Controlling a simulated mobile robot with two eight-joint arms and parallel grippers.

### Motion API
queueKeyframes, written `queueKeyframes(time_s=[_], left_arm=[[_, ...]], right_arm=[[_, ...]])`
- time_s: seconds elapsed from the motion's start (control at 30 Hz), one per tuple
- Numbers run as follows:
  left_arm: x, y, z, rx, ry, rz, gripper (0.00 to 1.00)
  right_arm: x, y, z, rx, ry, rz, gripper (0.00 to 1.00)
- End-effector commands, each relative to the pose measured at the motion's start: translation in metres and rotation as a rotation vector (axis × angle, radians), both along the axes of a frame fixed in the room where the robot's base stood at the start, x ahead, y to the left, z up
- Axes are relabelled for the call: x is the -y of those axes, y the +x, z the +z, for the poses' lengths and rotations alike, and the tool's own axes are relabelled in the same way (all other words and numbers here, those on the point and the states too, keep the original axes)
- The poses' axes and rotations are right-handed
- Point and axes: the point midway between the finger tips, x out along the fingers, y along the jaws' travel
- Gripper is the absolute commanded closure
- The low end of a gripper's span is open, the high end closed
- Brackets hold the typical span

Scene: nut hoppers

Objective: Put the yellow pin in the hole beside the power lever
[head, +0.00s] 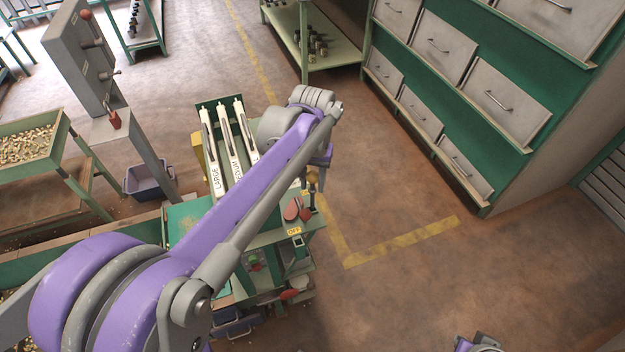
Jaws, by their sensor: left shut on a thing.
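My left arm reaches across the middle of the head view. Its gripper (312,188) points down at the right side of the green machine (268,240). It is shut on the yellow pin (312,176), of which only a small yellow part shows between the jaws. Just below and left of the gripper is a red power lever (291,210), with a yellow OFF label (294,231) under it. I cannot make out the hole beside the lever or whether the pin touches the machine. My right gripper (480,344) is only partly in view at the bottom edge.
White chutes (228,150) marked LARGE and another size stand behind my left arm. A nut-filled tray (28,147) and a grey lever post (85,60) are at the left. Grey drawers (440,45) stand at the upper right. The floor right of the machine is clear.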

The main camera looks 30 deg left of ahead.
Motion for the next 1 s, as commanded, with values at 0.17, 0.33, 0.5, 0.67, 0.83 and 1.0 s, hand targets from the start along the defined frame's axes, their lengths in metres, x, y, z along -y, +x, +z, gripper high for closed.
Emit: queueKeyframes(time_s=[0.17,0.33,0.5,0.67,0.83,1.0], left_arm=[[0.000,0.000,-0.009,-0.001,0.000,0.000,1.00],[0.000,0.000,-0.016,-0.001,0.000,0.000,1.00],[0.000,0.000,-0.023,-0.001,0.000,0.000,1.00],[0.000,0.000,-0.029,-0.001,0.000,0.000,1.00],[0.000,0.000,-0.036,-0.001,0.000,0.000,1.00],[0.000,0.000,-0.043,-0.001,0.000,0.000,1.00]], right_arm=[[0.000,-0.002,-0.007,-0.003,0.000,0.000,1.00],[0.000,-0.003,-0.012,-0.005,0.000,0.000,1.00],[0.000,-0.004,-0.016,-0.007,0.000,0.000,1.00],[0.000,-0.005,-0.021,-0.009,0.000,0.000,1.00],[0.000,-0.006,-0.025,-0.011,0.000,0.000,1.00],[0.000,-0.007,-0.030,-0.013,0.000,0.000,1.00]])
